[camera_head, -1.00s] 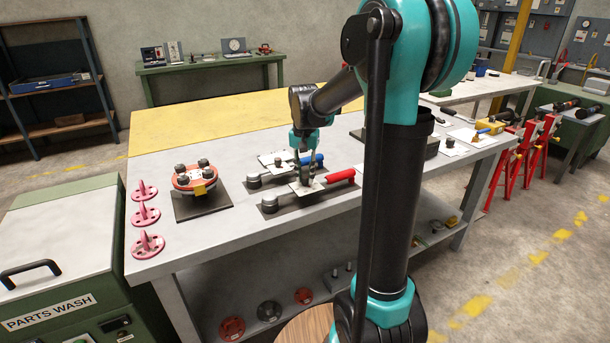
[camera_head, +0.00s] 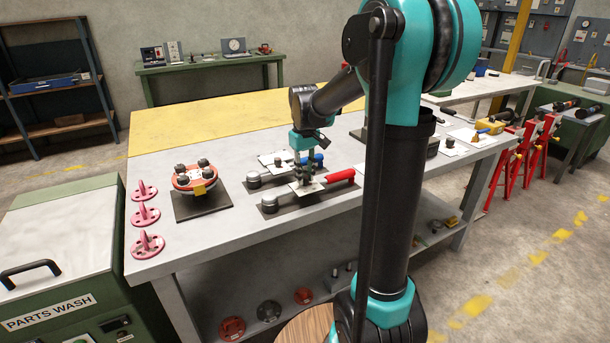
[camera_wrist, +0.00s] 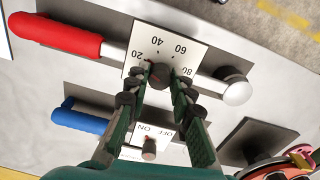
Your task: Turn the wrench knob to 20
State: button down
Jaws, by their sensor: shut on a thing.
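The red-handled wrench (camera_head: 341,176) lies on a dark plate on the bench. In the wrist view its red grip (camera_wrist: 58,35) is at the upper left and its round metal end (camera_wrist: 236,87) at the right. A white dial card (camera_wrist: 180,42) on its middle shows 20, 40, 60 and 80. The small dark knob (camera_wrist: 160,73) sits on the card. My gripper (camera_wrist: 159,80) is shut on the knob, one finger on each side.
A blue-handled wrench (camera_wrist: 80,118) with an ON/OFF card (camera_wrist: 150,133) lies close beside it. A red flanged part (camera_head: 194,177) on a dark plate stands left, with several pink parts (camera_head: 147,214) at the bench edge. The yellow bench area (camera_head: 220,115) behind is clear.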

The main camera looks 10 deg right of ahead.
aim_at(305, 177)
jog(key=shift+n, duration=0.7)
jog(key=c, duration=1.3)
grip_release()
notch_tip(305, 177, up, 12)
jog(key=shift+s+a, duration=0.1)
